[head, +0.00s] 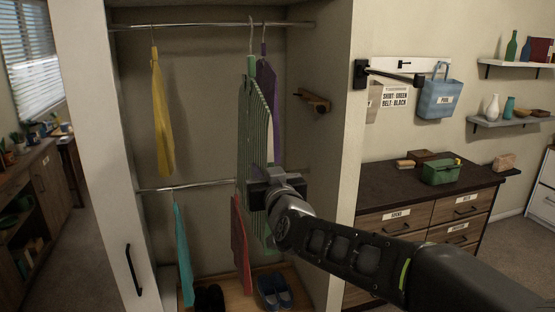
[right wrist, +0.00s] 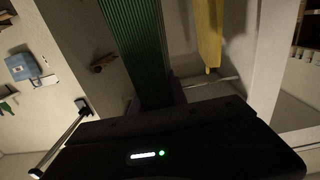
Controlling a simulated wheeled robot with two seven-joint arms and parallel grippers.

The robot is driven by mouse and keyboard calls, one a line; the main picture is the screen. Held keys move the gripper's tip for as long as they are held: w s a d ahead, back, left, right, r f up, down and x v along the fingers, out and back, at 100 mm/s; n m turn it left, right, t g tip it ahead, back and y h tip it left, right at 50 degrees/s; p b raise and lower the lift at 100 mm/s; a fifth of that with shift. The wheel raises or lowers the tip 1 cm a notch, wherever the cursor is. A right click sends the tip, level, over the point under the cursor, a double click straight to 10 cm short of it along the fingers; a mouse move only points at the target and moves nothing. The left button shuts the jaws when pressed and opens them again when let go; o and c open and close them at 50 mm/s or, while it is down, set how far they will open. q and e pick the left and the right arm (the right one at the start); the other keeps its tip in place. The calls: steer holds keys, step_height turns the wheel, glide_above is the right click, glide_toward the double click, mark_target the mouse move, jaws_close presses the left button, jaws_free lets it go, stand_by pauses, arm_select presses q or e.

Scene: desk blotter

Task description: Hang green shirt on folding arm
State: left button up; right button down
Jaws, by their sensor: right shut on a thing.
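The green striped shirt (head: 257,120) hangs in the open closet, its hanger hook up at the upper rod (head: 210,25). My right gripper (head: 262,182) is shut on the shirt about midway down and hides part of it. In the right wrist view the green cloth (right wrist: 137,45) runs down to the gripper, whose fingertips are hidden. The folding arm (head: 395,75) sticks out to the right from a black bracket on the wall right of the closet. It also shows in the right wrist view (right wrist: 62,142). My left gripper is not in view.
A purple garment (head: 267,80) hangs close beside the shirt. A yellow one (head: 162,110) hangs left; teal (head: 183,250) and red (head: 241,245) ones hang lower. A wooden peg (head: 314,101) juts from the closet's right wall. A blue bag (head: 437,98) hangs near the folding arm's end.

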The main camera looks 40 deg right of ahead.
steer(key=w+a+f+n+y, duration=0.1)
steer(key=a+f+y, duration=0.1)
steer(key=a+f, duration=0.4)
steer(key=w+a+f+n+y, duration=0.1)
steer(key=a+f, duration=0.6)
steer(key=f, duration=0.7)
steer(key=w+a+f+n+t+y, duration=0.1)
steer(key=w+a+f+n+y, duration=0.1)
steer(key=a+f, duration=0.4)
step_height(320, 180, down, 4)
steer(key=shift+a+f+y, duration=0.1)
steer(key=shift+a+y, duration=0.2)
steer(key=shift+y, duration=0.3)
steer(key=shift+w, duration=0.15)
